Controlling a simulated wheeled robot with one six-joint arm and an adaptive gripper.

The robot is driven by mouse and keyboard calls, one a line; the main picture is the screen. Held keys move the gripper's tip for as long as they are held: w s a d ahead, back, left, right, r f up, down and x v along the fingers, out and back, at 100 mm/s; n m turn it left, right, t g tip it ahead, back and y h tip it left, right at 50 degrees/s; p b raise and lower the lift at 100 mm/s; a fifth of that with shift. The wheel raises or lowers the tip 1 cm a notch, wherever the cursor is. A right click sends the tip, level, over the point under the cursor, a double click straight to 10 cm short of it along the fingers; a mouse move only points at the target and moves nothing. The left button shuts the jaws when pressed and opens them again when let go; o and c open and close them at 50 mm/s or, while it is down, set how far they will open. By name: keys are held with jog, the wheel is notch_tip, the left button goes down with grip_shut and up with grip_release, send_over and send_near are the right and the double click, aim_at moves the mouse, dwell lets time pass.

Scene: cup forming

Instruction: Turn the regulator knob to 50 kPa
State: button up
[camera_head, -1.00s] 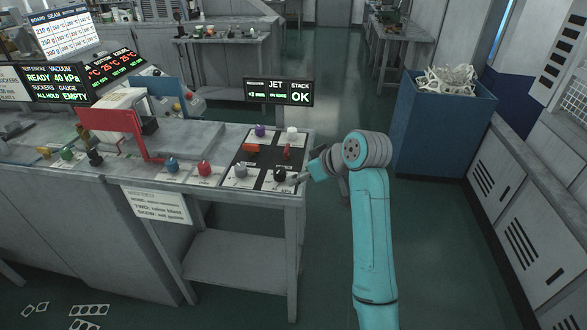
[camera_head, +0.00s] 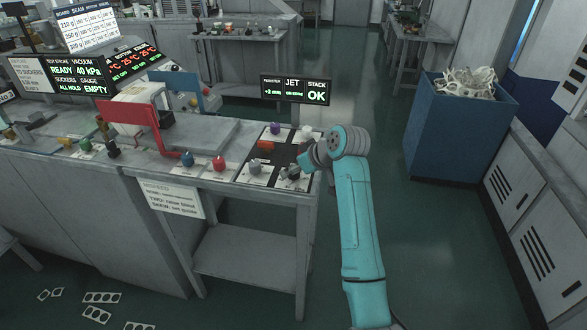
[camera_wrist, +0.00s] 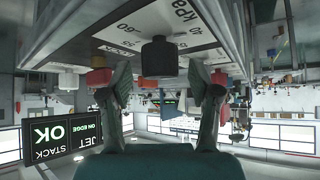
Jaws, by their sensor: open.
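The regulator knob (camera_wrist: 159,57) is a black cylinder on a white plate marked kPa in the wrist view, which is upside down. Printed scale numbers, including 60, lie beside it. The knob's pointer setting cannot be read. My gripper (camera_wrist: 160,78) is open, one finger on each side of the knob's end in the picture; no contact can be made out. In the head view my gripper (camera_head: 299,170) is over the front right corner of the bench and partly hides the black knob. The vacuum display (camera_head: 78,77) reads READY 40 kPa.
A JET STACK screen (camera_head: 296,89) reading OK stands behind. A blue bin (camera_head: 455,130) is at the right, with clear floor before it.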

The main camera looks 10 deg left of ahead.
jog(key=shift+w+a+f, duration=0.2)
jog(key=shift+a+f, duration=0.1)
jog(key=shift+f, duration=0.05)
jog(key=c, duration=1.2)
